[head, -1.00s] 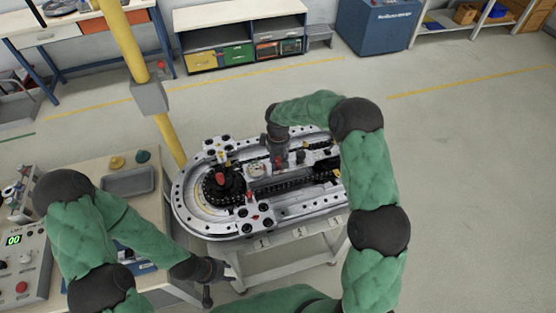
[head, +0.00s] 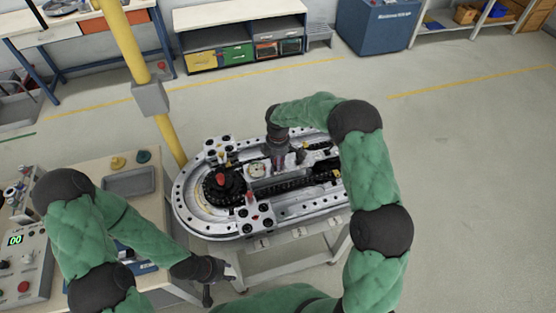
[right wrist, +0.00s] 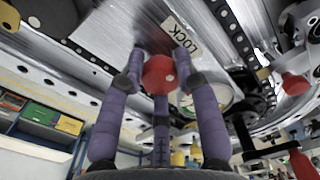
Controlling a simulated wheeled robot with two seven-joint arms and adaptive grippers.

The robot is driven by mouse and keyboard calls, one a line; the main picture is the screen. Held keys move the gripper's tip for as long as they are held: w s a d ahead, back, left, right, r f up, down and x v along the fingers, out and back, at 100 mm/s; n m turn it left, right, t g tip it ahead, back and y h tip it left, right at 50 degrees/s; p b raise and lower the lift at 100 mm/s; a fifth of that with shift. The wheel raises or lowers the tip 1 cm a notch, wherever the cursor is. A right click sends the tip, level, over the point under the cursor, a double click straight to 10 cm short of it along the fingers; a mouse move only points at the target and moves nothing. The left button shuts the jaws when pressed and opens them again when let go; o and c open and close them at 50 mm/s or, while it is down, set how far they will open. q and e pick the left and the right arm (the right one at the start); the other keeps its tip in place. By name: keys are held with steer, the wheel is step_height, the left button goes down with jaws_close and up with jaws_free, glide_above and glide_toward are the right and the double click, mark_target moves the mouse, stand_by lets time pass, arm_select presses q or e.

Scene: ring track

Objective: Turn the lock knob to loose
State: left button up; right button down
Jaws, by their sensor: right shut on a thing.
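The lock knob (right wrist: 160,74) is a red round knob on the metal ring track, beside a label (right wrist: 181,37) reading LOCK in the right wrist view. My right gripper (right wrist: 159,68) has its purple-grey fingers closed around this knob. In the head view my right gripper (head: 278,160) points down onto the middle of the oval ring track (head: 190,215) and hides most of the knob. Which way the knob is set cannot be told. My left gripper (head: 219,286) is at the track's near left side, empty, with its fingers apart.
A round dial (head: 257,170) and a red-topped post (head: 221,178) stand on the track left of my right gripper. A yellow pole (head: 127,45) rises behind it. A control panel (head: 30,262) and grey tray (head: 129,181) are at the left. The floor at the right is clear.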

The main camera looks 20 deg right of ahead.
steer(key=shift+n, duration=0.5)
steer(key=c, duration=0.9)
jaws_free()
step_height(320, 180, up, 12)
